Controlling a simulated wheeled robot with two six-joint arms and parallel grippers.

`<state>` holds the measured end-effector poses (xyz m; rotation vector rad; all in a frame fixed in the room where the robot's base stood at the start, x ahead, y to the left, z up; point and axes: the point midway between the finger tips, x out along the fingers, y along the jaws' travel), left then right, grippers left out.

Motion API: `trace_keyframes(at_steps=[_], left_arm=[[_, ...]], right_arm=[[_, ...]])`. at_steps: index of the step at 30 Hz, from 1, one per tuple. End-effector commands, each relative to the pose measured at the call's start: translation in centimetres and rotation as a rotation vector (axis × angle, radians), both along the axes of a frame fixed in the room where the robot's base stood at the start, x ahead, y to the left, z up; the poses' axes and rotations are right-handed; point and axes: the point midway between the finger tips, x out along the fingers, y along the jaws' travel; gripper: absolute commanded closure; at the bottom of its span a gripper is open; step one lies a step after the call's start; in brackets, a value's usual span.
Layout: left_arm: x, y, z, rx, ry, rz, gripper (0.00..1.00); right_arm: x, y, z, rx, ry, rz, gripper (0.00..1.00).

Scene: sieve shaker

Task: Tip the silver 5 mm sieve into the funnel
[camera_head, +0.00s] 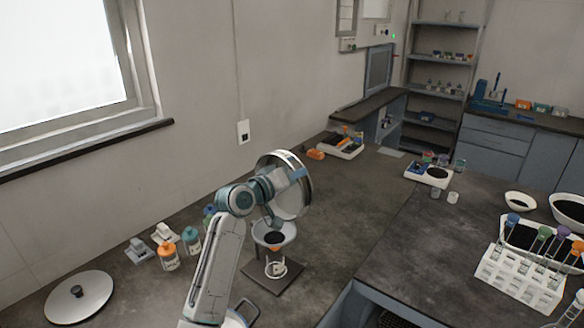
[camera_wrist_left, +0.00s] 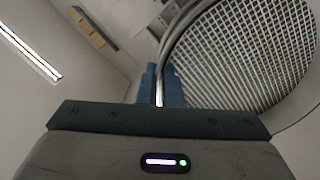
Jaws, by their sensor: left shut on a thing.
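The silver sieve (camera_head: 293,203) is tipped on its side, nearly upright, above the funnel in the head view. Its square mesh (camera_wrist_left: 240,45) fills the upper right of the left wrist view. My left gripper (camera_wrist_left: 165,88) is shut on the sieve's rim. In the head view my left gripper (camera_head: 280,183) partly covers the sieve. The funnel (camera_head: 287,236) stands right below the sieve's lower edge on a stand with a dark base plate (camera_head: 289,277). Dark material (camera_head: 273,238) shows in the funnel's mouth. My right gripper is not in view.
Several bottles, one orange-capped (camera_head: 168,255), stand left of my left arm. A round lid (camera_head: 78,297) lies at the front left. A test-tube rack (camera_head: 522,272) and white bowls (camera_head: 519,201) are on the right bench. The bench right of the funnel is clear.

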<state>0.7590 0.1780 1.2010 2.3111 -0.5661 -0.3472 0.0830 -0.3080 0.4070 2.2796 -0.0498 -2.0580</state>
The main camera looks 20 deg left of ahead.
Motion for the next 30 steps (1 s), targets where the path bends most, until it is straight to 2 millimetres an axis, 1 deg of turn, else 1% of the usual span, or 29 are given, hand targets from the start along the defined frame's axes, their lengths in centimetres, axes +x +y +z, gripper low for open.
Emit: trace_keyframes(at_steps=[1, 11, 13, 18, 30], left_arm=[[0.1, -0.1, 0.4, 0.004, 0.008, -0.001, 1.00], [0.2, -0.2, 0.1, 0.011, 0.016, -0.001, 1.00], [0.3, -0.2, 0.3, 0.014, 0.020, 0.000, 1.00], [1.1, -0.6, 0.8, 0.038, 0.066, 0.000, 1.00], [3.2, -1.9, 0.5, 0.117, 0.207, -0.002, 1.00]], right_arm=[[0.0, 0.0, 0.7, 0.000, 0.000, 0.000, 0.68], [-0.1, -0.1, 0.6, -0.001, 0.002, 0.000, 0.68], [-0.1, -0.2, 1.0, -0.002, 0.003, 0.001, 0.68], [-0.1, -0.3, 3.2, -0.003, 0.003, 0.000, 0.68], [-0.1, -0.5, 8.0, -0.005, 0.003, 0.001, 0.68]])
